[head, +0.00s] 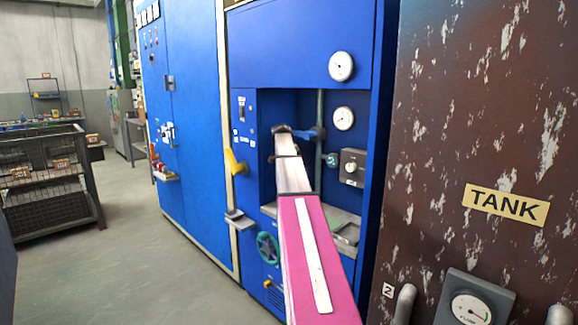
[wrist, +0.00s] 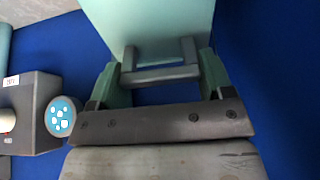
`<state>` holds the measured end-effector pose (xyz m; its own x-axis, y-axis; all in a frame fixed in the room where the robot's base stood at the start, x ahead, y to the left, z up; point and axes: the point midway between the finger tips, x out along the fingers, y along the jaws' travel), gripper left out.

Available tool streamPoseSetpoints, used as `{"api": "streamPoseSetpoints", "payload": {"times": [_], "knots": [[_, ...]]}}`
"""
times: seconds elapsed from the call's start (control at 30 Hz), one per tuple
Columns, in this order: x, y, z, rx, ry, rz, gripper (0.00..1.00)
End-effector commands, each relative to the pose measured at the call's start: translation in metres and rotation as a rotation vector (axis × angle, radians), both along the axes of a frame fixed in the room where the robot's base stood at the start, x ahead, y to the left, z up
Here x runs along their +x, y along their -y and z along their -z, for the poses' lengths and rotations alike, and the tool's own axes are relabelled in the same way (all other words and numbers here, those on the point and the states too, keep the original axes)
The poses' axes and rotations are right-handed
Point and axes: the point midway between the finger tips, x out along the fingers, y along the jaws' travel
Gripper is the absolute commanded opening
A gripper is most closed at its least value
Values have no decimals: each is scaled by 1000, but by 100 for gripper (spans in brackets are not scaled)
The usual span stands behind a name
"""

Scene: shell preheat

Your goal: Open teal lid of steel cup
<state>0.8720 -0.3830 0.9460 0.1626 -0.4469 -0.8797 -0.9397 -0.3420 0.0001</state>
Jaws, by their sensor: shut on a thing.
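The pale teal lid (wrist: 150,22) fills the top middle of the wrist view, with a dark grey handle (wrist: 160,76) on its near side. My gripper (wrist: 163,68) has its two green fingers on either side of this handle and is shut on it. In the head view my gripper (head: 284,130) is small, at the end of my arm inside the blue recess. I cannot make out the steel cup in either view, and how far the lid is tilted is hard to tell.
In the head view, a grey control box (head: 353,167) and a dial gauge (head: 344,118) sit right of the recess. The rusty tank (head: 450,120) stands at the right. Open floor (head: 150,250) lies left.

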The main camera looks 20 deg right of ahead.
Motion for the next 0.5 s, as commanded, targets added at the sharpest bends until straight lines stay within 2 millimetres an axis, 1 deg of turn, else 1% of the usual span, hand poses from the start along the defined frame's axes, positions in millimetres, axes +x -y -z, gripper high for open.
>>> {"api": "streamPoseSetpoints", "payload": {"times": [0.03,0.2,0.5], "knots": [[4,7,-1,-6,3,0,32],[7,16,0,-7,4,0,32],[8,22,1,-7,2,0,32]]}}
